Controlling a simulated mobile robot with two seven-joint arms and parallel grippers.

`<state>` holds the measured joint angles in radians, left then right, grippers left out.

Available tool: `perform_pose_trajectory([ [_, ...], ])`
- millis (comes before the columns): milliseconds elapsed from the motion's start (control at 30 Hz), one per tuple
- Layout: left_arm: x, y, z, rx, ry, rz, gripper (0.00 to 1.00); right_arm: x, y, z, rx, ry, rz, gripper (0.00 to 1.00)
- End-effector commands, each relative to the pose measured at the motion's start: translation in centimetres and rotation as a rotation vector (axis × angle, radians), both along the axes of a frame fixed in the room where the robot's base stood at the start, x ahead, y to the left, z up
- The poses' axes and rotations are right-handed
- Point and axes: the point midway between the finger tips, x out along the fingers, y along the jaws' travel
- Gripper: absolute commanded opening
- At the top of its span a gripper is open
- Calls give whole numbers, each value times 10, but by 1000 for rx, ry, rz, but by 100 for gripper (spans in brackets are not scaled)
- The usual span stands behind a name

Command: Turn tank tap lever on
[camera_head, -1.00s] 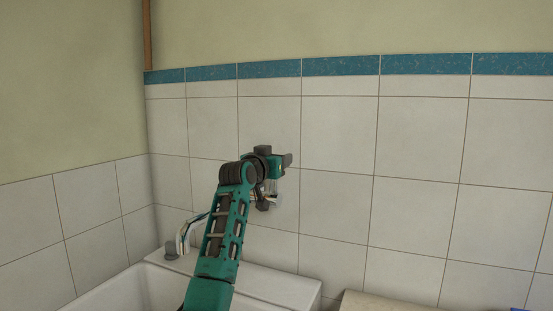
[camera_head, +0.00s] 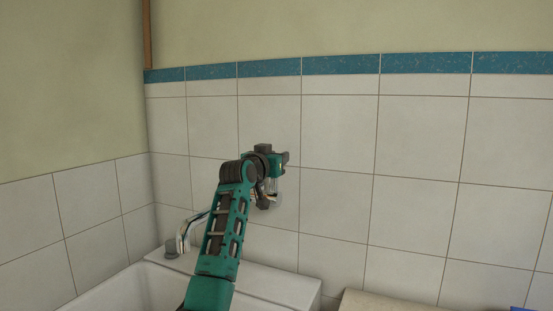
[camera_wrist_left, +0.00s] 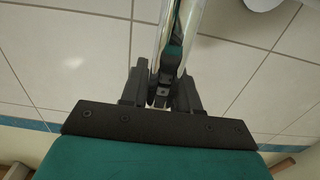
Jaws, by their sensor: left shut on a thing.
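The tank tap's chrome spout (camera_head: 185,236) curves down over the white basin at the left. In the left wrist view, the gripper's dark fingers (camera_wrist_left: 160,92) are shut on a slim chrome piece (camera_wrist_left: 166,35), which I take to be the tap lever. A second chrome tube (camera_wrist_left: 188,30) runs close beside it. The lever's exact angle cannot be told. My right gripper is not in view.
The white basin (camera_head: 300,290) stands below my arm against the tiled wall (camera_head: 335,130). A beige surface (camera_head: 380,303) lies at the lower right, with a blue thing (camera_head: 521,309) at the edge. The wall right of my wrist is clear.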

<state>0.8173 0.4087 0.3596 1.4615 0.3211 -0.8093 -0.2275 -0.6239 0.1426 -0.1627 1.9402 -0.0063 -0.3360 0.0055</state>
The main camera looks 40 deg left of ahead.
Motion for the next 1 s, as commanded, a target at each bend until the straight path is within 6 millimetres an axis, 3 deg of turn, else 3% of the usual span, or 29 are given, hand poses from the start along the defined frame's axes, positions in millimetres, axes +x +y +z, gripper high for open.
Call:
perform_pose_trajectory([
  [233, -2, 0, -3, 7, -19, 1, 0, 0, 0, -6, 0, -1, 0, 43],
  [633, -29, -9, -4, 88, -270, 0, 0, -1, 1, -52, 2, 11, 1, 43],
  [1000, -32, -11, 1, 96, -300, 0, 0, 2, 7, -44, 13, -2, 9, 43],
])
